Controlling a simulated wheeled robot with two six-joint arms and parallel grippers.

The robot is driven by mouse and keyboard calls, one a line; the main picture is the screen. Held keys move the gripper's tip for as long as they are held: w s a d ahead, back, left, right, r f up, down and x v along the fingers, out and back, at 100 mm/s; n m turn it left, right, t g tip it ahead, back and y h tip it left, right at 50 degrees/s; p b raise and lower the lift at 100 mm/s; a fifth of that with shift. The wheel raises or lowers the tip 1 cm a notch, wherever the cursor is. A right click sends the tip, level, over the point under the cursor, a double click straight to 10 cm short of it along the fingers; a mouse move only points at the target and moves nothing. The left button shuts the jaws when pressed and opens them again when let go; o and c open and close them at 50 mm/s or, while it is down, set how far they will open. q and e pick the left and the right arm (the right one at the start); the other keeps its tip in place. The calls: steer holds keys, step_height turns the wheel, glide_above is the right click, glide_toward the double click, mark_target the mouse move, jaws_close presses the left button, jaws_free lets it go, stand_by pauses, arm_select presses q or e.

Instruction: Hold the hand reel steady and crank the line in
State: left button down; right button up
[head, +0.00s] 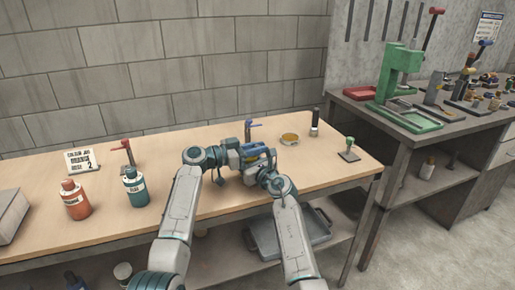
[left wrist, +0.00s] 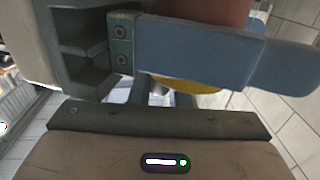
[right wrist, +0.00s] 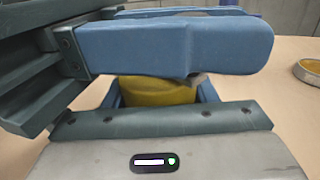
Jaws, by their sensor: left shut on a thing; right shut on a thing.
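The hand reel (head: 251,153) is small in the head view, partly hidden between my two grippers above the wooden bench. Its yellow drum also shows in the right wrist view (right wrist: 158,90), set in a blue frame, and a strip of yellow shows in the left wrist view (left wrist: 188,84). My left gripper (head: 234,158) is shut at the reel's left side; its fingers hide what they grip. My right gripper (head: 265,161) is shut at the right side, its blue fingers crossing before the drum. I cannot make out the crank or the line.
On the bench (head: 330,178) stand an orange bottle (head: 75,199), a teal bottle (head: 135,187), a sign card (head: 82,160) and a red-topped clamp (head: 126,150). A round yellow tin (head: 290,139), a dark cylinder (head: 314,123) and a green-knobbed stand (head: 349,150) are right of the reel.

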arm_select(q)
steer(key=shift+m+g, duration=0.3)
steer(key=shift+g, duration=0.2)
steer(key=c, duration=1.4)
jaws_free()
steer(key=v, duration=1.2)
steer(key=shift+f, duration=0.1)
arm_select(e)
steer(key=o, duration=1.1)
steer(key=shift+o, duration=0.2)
